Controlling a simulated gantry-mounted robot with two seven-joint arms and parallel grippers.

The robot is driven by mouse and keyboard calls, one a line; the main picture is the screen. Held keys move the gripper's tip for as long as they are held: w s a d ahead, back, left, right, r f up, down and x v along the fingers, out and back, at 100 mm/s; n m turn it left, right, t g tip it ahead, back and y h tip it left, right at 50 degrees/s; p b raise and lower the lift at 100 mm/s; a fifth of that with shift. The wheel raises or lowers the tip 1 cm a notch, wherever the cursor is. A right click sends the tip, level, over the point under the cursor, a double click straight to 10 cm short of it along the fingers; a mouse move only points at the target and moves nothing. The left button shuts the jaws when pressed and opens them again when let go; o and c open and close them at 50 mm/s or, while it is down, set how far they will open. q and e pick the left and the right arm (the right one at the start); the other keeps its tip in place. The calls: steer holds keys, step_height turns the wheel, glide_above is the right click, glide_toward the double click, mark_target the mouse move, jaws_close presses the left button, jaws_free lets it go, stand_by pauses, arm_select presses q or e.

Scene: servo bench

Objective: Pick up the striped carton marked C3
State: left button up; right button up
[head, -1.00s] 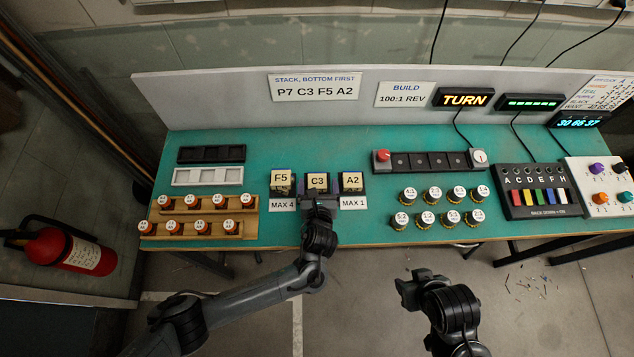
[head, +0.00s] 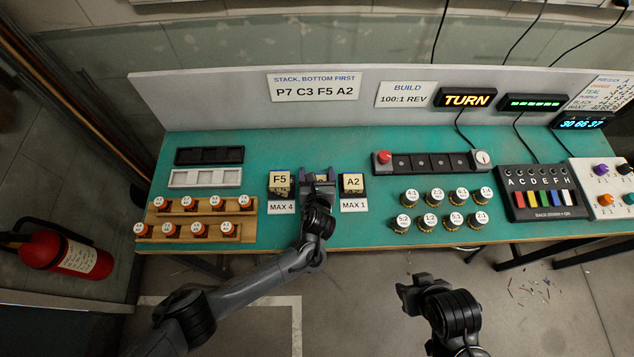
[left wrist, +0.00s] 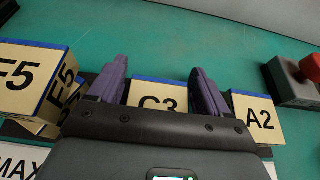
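The C3 carton (left wrist: 157,94) is tan with a blue edge and black lettering. In the left wrist view it sits between the two purple fingers of my left gripper (left wrist: 160,92), which are spread apart. I cannot tell whether the fingers touch its sides. In the head view the left gripper (head: 318,174) hides most of the carton, with only a little of its top (head: 321,178) showing. The carton stands between the F5 carton (head: 280,181) and the A2 carton (head: 352,183). My right gripper (head: 420,283) hangs in front of the bench, apart from everything; its fingers are unclear.
The F5 and A2 cartons stand close on either side of the left gripper. The MAX 4 label (head: 282,207) and MAX 1 label (head: 354,205) lie in front. A black strip with a red end (head: 430,162) and several round capped pieces (head: 428,222) are to the right.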

arm_select(q)
steer(key=c, duration=0.8)
steer(key=shift+r, duration=0.1)
